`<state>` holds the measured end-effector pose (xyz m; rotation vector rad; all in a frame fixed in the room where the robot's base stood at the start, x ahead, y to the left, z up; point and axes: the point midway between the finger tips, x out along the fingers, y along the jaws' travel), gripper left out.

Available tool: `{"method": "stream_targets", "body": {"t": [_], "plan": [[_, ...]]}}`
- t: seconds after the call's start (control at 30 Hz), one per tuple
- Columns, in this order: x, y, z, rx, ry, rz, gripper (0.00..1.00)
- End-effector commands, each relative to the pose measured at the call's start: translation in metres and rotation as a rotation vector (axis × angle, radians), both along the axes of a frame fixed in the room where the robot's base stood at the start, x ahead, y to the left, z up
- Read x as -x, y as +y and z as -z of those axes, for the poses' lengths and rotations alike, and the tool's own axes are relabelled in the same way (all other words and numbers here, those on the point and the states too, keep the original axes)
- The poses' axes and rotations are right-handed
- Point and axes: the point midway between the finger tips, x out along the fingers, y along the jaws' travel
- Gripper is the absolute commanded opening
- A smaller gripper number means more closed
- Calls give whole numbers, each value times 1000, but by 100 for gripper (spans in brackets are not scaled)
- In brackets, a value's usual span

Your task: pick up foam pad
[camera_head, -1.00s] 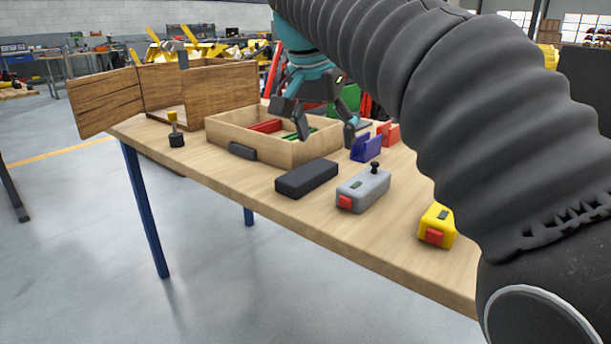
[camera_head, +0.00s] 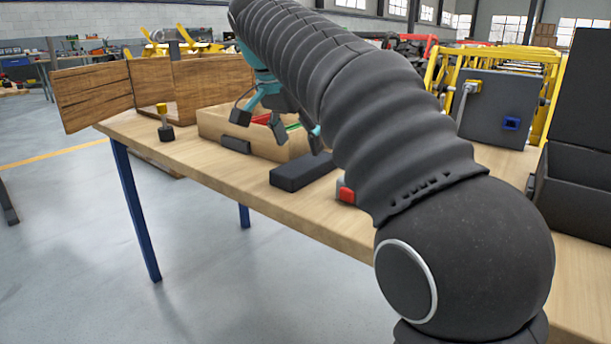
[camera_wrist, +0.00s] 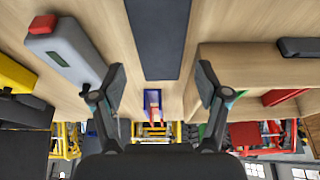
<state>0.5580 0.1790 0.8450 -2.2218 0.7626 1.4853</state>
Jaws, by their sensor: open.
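The foam pad appears to be the dark flat block (camera_head: 302,172) on the wooden table, in front of the open wooden box; my arm is close to its right end in the head view. In the wrist view the dark pad (camera_wrist: 160,35) runs down from the top middle, beyond my fingertips. My gripper (camera_head: 278,127) is open and empty, over the box side of the table in the head view. In the wrist view my gripper (camera_wrist: 161,82) has its fingers spread to either side of the pad's line, apart from it.
The open wooden box (camera_head: 212,124) holds red and green pieces. A blue holder (camera_wrist: 152,100) stands between my fingers' lines. A yellow-topped post (camera_head: 164,125) stands at left.

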Motion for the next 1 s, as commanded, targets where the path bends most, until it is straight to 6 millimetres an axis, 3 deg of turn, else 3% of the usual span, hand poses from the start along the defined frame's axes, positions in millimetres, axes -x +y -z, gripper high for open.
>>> {"method": "stream_targets", "body": {"t": [0.17, 0.5, 0.77, 0.8, 0.93, 1.0], "plan": [[-2, -2, 7, 0, 0, 1, 75], [-15, -12, 48, 1, 1, 3, 75], [-17, -13, 51, 0, 0, 1, 75], [-17, -13, 51, 0, 0, 1, 72], [-17, -13, 51, 0, 0, 1, 40], [-17, -13, 51, 0, 0, 1, 38]]}}
